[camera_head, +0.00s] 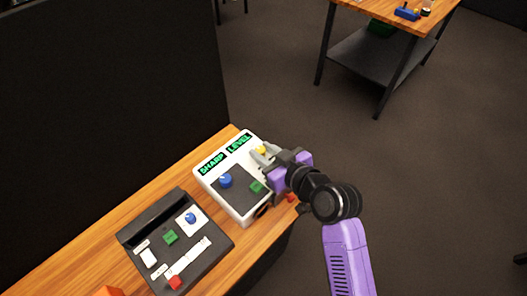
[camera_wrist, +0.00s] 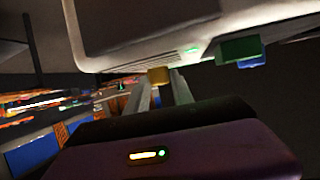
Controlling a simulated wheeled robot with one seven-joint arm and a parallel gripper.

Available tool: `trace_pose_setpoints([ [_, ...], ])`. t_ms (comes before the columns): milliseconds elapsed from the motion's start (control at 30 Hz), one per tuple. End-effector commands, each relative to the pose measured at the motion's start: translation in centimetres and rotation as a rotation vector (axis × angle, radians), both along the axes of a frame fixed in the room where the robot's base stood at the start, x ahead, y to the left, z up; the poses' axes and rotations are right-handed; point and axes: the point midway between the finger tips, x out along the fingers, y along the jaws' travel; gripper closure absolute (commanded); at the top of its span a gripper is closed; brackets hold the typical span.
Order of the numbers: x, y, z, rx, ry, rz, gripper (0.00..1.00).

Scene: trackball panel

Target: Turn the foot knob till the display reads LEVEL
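The white trackball panel (camera_head: 243,205) lies on the wooden bench, with a dark plate, a blue ball (camera_head: 225,180) and a green block (camera_head: 256,187). Its left display (camera_head: 212,163) reads SHARP in green and its right display (camera_head: 240,143) reads LEVEL. A yellow knob (camera_head: 261,149), seemingly the foot knob, is at the panel's upper right. My gripper (camera_head: 264,154) reaches it from the right. In the wrist view, the yellow knob (camera_wrist: 158,76) sits between my fingertips, with a finger on each side and no clear gap. The panel's edge (camera_wrist: 200,40) hangs close above the fingers.
A dark control box (camera_head: 185,255) with a blue knob, a green button and a red slider stands left of the panel. A black partition (camera_head: 110,110) rises behind the bench. Another wooden table (camera_head: 400,15) stands at the upper right, with open floor between.

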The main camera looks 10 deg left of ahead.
Motion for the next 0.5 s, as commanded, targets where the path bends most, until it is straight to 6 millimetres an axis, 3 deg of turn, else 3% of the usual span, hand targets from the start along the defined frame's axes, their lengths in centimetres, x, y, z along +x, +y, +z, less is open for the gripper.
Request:
trace_pose_setpoints([
  [100, -0.02, -0.02, -0.05, 0.0, 0.001, 0.0, 0.52],
  [500, -0.5, -0.55, 0.25, 0.002, -0.001, -0.003, 0.52],
])
